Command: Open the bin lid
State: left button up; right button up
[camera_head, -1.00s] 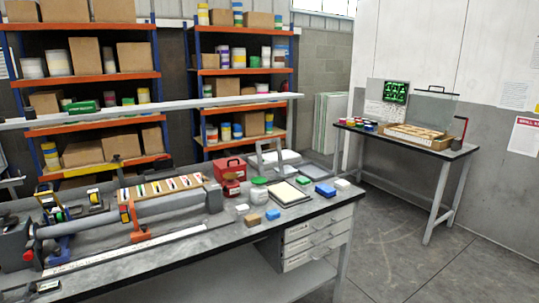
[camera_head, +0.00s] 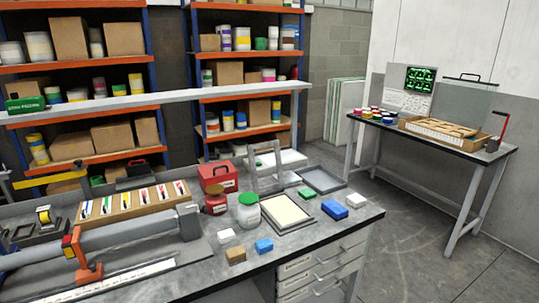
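I see no bin or bin lid that I can identify in the head view. A red box with a handle on top (camera_head: 218,178) stands shut on the near workbench (camera_head: 330,235); I cannot tell that it is a bin. Neither of my grippers shows in the view.
A grey tube clamp rig (camera_head: 125,243) and a rack of coloured tools (camera_head: 135,205) fill the bench's left. A white jar with a green lid (camera_head: 249,214) stands mid-bench. Shelving (camera_head: 80,111) stands behind. A second table (camera_head: 470,152) stands at right, with open floor (camera_head: 430,240) before it.

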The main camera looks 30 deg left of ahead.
aim_at(217, 165)
jog(key=u, duration=0.3)
jog(key=i, duration=1.1)
jog(key=u, duration=0.75)
